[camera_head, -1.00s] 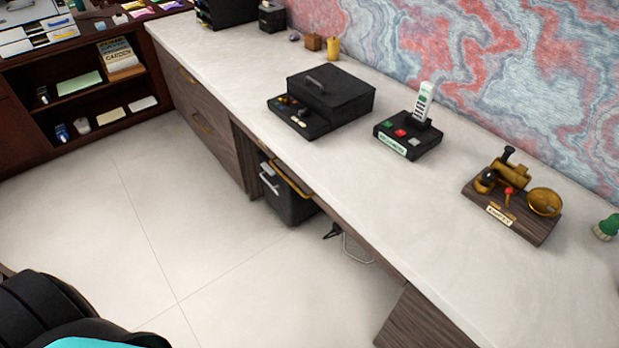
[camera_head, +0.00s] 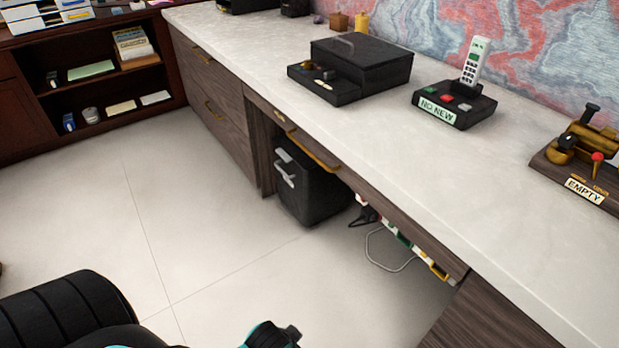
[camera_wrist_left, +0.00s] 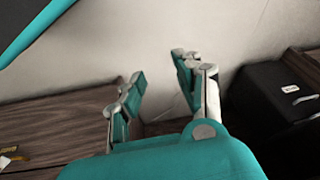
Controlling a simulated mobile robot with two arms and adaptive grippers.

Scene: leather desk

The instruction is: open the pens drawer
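A shallow wooden drawer front with a long gold handle (camera_head: 313,151) and a small label (camera_head: 280,115) runs under the pale desktop; it looks closed. The label is too small to read, so I cannot confirm this is the pens drawer. My left gripper (camera_wrist_left: 158,72) is open and empty in the left wrist view, its two teal-padded fingers apart over pale floor. A teal and black part of my arm (camera_head: 270,335) shows at the bottom of the head view, well below and apart from the handle. My right gripper is not in view.
A black cabinet (camera_head: 312,190) stands under the desk, with cables (camera_head: 390,255) to its right. Wooden drawers (camera_head: 215,100) are at the left. A black box (camera_head: 362,64), phone (camera_head: 455,105) and brass device (camera_head: 580,155) stand on the desktop (camera_head: 470,165). The floor (camera_head: 80,205) in front is clear.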

